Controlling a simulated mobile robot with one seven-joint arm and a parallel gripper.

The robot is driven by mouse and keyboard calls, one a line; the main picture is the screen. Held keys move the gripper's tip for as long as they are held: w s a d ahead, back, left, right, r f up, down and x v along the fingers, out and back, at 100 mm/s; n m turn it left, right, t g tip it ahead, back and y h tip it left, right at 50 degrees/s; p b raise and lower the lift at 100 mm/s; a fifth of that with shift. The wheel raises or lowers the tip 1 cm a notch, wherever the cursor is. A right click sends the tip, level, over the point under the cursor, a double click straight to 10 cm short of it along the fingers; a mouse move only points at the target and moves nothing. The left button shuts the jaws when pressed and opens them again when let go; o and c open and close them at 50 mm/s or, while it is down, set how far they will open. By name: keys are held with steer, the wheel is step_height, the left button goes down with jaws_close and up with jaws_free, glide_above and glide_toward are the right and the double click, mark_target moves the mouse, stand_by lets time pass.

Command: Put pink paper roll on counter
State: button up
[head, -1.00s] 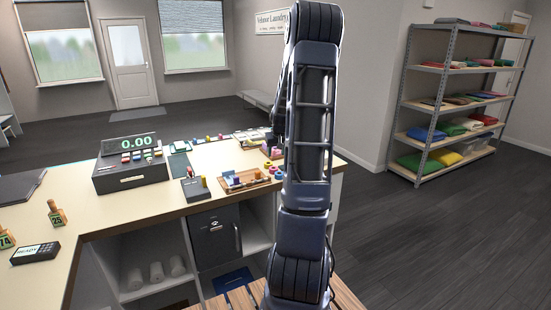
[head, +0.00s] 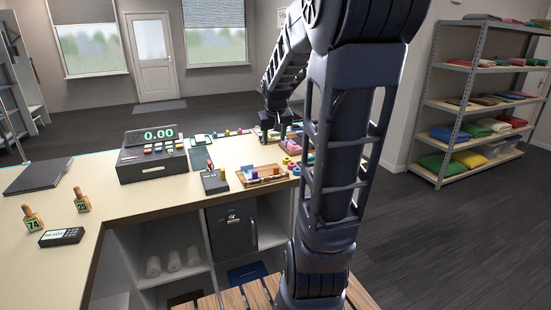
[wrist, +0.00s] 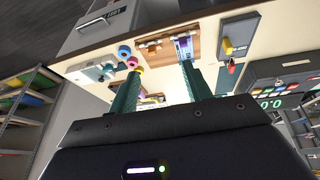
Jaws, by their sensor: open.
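The counter (head: 130,206) is a cream-topped L-shaped desk, seen in the head view and upside down in the wrist view. Small coloured rolls (head: 291,166) stand near its right end, partly hidden by my arm. In the wrist view, blue, yellow and pink rolls (wrist: 126,53) lie beside my left finger. I cannot tell for sure which is the pink paper roll. My gripper (wrist: 160,70) is open, with nothing visible between its fingers. In the head view my gripper (head: 275,132) is over the counter's far right part.
A cash register (head: 157,155), a card terminal (head: 61,237) and numbered stamps (head: 33,218) stand on the counter. A wooden tray (head: 262,175) is near the rolls. Pale rolls (head: 172,262) lie on the under-counter shelf. A garment shelf rack (head: 480,130) stands right. The counter's left middle is clear.

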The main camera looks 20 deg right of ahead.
steer(key=s+a+r, duration=0.1)
steer(key=s+a, duration=0.3)
steer(key=s, duration=0.5)
steer(key=s+a+r+y, duration=0.1)
steer(key=s+a, duration=0.2)
steer(key=s, duration=0.7)
steer(key=shift+s+a+n, duration=0.3)
steer(key=shift+a+n, duration=0.1)
